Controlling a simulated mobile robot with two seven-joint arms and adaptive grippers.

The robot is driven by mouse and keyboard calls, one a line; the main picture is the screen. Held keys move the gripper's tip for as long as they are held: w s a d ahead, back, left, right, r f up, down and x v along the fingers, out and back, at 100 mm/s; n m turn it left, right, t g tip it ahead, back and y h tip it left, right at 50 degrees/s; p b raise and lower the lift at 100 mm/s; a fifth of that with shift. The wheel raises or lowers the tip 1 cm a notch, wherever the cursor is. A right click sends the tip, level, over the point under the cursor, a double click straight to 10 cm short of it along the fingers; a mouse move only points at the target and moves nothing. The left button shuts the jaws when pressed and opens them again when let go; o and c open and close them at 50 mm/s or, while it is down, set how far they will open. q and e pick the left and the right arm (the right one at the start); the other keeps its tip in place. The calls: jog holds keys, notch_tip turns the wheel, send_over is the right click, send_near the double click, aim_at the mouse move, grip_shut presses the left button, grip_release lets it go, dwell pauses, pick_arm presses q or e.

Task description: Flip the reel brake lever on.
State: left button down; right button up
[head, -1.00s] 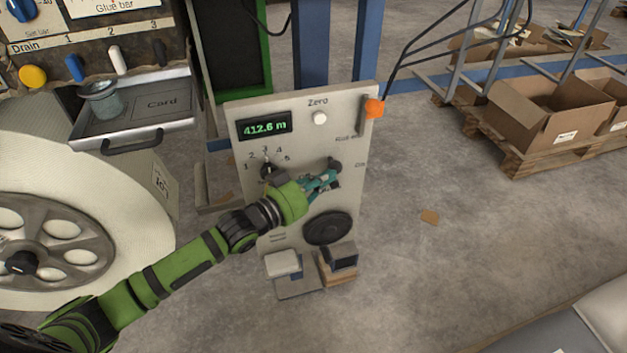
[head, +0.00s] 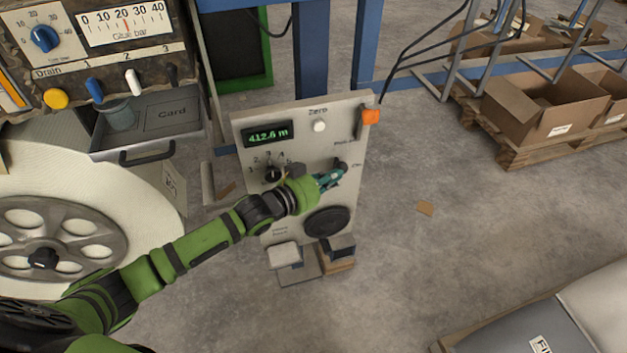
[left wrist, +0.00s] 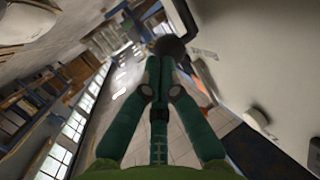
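A pale control panel (head: 292,205) stands in the middle of the head view. A partly legible label and "On" are printed near a dark knob (head: 340,162) on its right side, apparently the reel brake lever. My left gripper (head: 341,171) is at this knob, its teal fingers drawn together. In the left wrist view, the fingertips (left wrist: 165,62) nearly meet, with a dark round knob (left wrist: 169,47) right at their ends. Whether they grip it or only touch it is unclear. The lever's shaft is hidden. My right gripper is not in view.
The panel also carries a display (head: 268,134) reading 412.6 m, a white Zero button (head: 319,126), a numbered selector (head: 272,174) and an orange piece (head: 371,117) at its top right corner. A large reel (head: 50,235) is at left. The floor right of the panel is mostly clear.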

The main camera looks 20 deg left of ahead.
pick_arm(q)
jog(key=shift+w+d+r+g+p, duration=0.3)
jog(key=shift+d+r+p, duration=0.1)
jog(key=shift+p, duration=0.7)
jog(key=shift+w+d+f+m+g+y+p, duration=0.2)
jog(key=shift+w+d+g+y+p, duration=0.35)
jog(key=shift+p, duration=0.65)
jog(key=shift+w+d+f+m+g+y+p, duration=0.1)
jog(key=shift+w+d+m+g+y+p, duration=0.3)
jog(key=shift+d+p, duration=0.55)
jog(key=shift+w+d+f+m+g+y+p, duration=0.1)
jog(key=shift+w+d+g+y+p, duration=0.35)
jog(key=shift+p, duration=0.95)
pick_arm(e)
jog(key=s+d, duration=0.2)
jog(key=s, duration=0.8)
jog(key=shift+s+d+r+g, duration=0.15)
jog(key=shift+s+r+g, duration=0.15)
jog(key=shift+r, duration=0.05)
pick_arm(q)
jog(key=shift+s, duration=0.15)
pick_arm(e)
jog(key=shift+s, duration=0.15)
